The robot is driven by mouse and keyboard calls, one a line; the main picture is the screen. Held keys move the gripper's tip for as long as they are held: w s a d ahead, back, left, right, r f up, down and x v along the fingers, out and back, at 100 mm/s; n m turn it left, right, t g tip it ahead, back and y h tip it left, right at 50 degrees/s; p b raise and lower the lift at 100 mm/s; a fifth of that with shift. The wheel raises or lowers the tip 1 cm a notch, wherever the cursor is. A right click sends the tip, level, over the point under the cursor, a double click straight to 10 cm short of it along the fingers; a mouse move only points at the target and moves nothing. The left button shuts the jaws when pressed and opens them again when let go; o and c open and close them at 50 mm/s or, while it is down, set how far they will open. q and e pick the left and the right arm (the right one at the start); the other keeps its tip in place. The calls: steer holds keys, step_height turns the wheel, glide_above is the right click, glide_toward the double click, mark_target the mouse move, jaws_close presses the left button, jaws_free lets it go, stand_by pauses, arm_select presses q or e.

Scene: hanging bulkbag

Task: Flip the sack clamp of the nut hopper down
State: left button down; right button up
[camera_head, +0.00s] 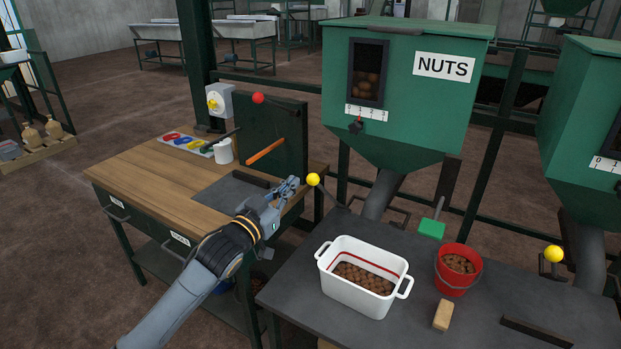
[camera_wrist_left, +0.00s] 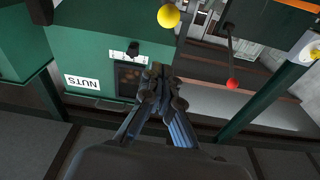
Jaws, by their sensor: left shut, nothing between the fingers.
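The green nut hopper (camera_head: 410,100) carries a NUTS label, and its grey spout (camera_head: 382,197) slants down from it. I take the yellow ball (camera_head: 313,180) on a dark rod beside this spout as the sack clamp's handle. The rod runs from the ball down and right towards the spout; its far end is hard to make out. My left gripper (camera_head: 291,186) is shut and empty, just left of the ball, with no clear contact. In the left wrist view the yellow ball (camera_wrist_left: 168,16) is beyond the closed fingertips (camera_wrist_left: 158,76). My right gripper is not in view.
A white tub (camera_head: 334,287) of nuts, a red bucket (camera_head: 455,281), a green scoop (camera_head: 432,227) and a brush (camera_head: 443,315) are on the dark table. A red-ball lever (camera_head: 258,98) and orange handle (camera_head: 267,151) stand by the wooden bench. Another yellow ball (camera_head: 553,254) is at right.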

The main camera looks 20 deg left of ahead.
arm_select(q)
steer(key=shift+s+d+r, duration=0.15)
steer(key=shift+r, duration=0.55)
steer(key=r+p, duration=0.1)
steer(key=p, duration=0.1)
glide_above(312, 180)
steer(key=shift+w+d+r+p, duration=0.1)
steer(key=shift+w+d+p, duration=0.1)
steer(key=shift+w+p, duration=0.1)
steer(key=f, duration=0.2)
steer(key=shift+s+a+f, duration=0.25)
steer(key=shift+s+f, duration=0.05)
steer(key=shift+f, duration=0.05)
steer(key=shift+s+a+f+p, duration=0.15)
steer(key=shift+f+p, duration=0.2)
steer(key=shift+f, duration=0.25)
